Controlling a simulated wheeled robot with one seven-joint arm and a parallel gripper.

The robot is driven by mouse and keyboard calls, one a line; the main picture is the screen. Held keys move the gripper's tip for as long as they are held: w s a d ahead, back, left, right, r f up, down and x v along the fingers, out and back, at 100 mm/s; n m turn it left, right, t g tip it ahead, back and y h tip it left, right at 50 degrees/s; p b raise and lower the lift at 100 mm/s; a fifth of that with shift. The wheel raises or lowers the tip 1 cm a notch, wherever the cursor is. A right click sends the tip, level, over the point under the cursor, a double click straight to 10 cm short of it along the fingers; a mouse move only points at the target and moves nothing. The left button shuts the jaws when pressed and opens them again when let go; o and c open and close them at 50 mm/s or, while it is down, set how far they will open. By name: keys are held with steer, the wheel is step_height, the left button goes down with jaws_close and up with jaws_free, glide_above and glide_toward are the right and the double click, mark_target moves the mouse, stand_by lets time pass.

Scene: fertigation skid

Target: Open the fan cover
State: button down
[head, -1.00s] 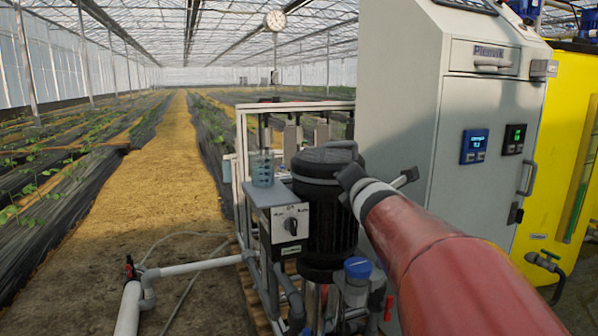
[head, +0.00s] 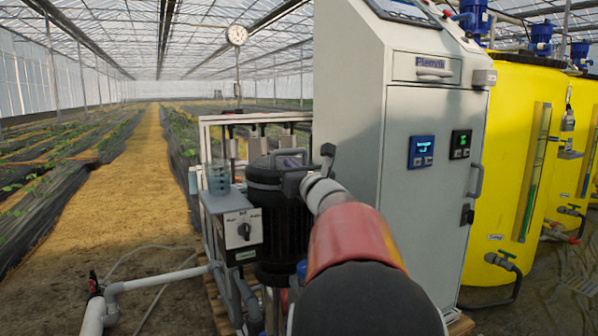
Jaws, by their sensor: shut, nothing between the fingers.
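The fan cover (head: 265,174) is the dark round cap on top of the upright black ribbed motor (head: 281,230) in the head view. A raised loop (head: 288,153) shows at its top right. The cover appears to sit on the motor, and my arm overlaps its right side. My gripper (head: 291,185) is at the right edge of the cover, shut and with nothing held. Its fingertips are hard to make out against the dark cap, so I cannot tell whether they touch it.
A grey switch box (head: 238,228) with a clear beaker (head: 218,180) stands left of the motor. A tall grey cabinet (head: 400,190) stands close on the right, with yellow tanks (head: 500,200) beyond. White pipes (head: 150,282) run low at left. The straw path (head: 125,200) is open.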

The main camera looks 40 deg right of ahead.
steer(key=shift+w+d+r, duration=0.15)
steer(key=shift+w+d, duration=0.05)
steer(key=shift+w, duration=0.5)
